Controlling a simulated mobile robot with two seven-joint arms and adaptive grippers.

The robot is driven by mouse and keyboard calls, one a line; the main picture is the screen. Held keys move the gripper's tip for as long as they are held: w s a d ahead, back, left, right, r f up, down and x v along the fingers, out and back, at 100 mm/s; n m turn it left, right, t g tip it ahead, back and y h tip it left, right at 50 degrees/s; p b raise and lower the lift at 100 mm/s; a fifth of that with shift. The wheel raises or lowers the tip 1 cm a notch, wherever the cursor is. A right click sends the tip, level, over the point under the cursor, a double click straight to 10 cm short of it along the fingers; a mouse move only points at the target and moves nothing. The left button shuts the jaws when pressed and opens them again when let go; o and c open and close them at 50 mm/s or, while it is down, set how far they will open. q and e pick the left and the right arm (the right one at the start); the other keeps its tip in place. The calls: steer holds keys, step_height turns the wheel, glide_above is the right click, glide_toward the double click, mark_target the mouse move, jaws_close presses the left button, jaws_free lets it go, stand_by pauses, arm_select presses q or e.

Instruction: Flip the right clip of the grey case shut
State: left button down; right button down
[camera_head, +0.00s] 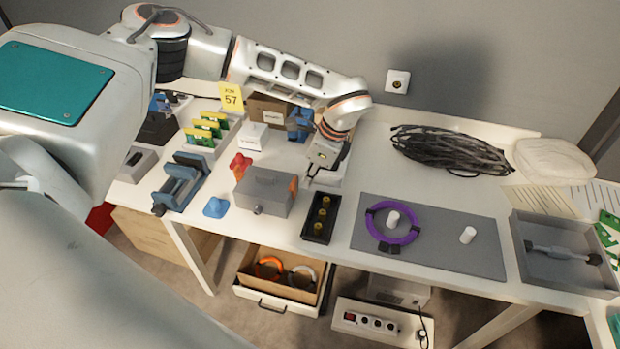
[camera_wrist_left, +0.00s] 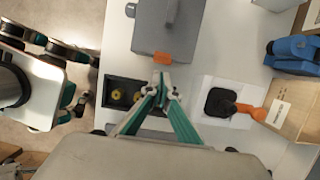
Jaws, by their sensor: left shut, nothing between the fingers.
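The grey case (camera_head: 262,192) stands near the front of the table, lid down. Its right clip (camera_head: 293,187) is an orange tab on the right side. In the left wrist view the case (camera_wrist_left: 150,35) is at the top, with the orange clip (camera_wrist_left: 161,57) sticking out past its lower edge. I cannot tell the clip's exact angle. My left gripper (camera_head: 311,178) is just right of the case; in the left wrist view its shut, empty fingertips (camera_wrist_left: 160,82) are close below the clip, seemingly apart from it.
A black tray with yellow parts (camera_head: 320,217) lies just right of the case. A blue piece (camera_head: 215,207) and a red piece (camera_head: 240,165) are on its left. A purple ring (camera_head: 373,230) lies on a grey mat (camera_head: 450,248). A black cable coil (camera_head: 450,150) is behind.

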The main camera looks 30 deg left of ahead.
arm_select(q)
steer(key=shift+d+r+p, duration=0.1)
steer(key=shift+r+p, duration=0.55)
steer(key=shift+r, duration=0.1)
arm_select(e)
steer(key=shift+w+d+r, duration=0.1)
steer(key=shift+w+r, duration=0.05)
steer(key=shift+r, duration=0.5)
steer(key=shift+f, duration=0.1)
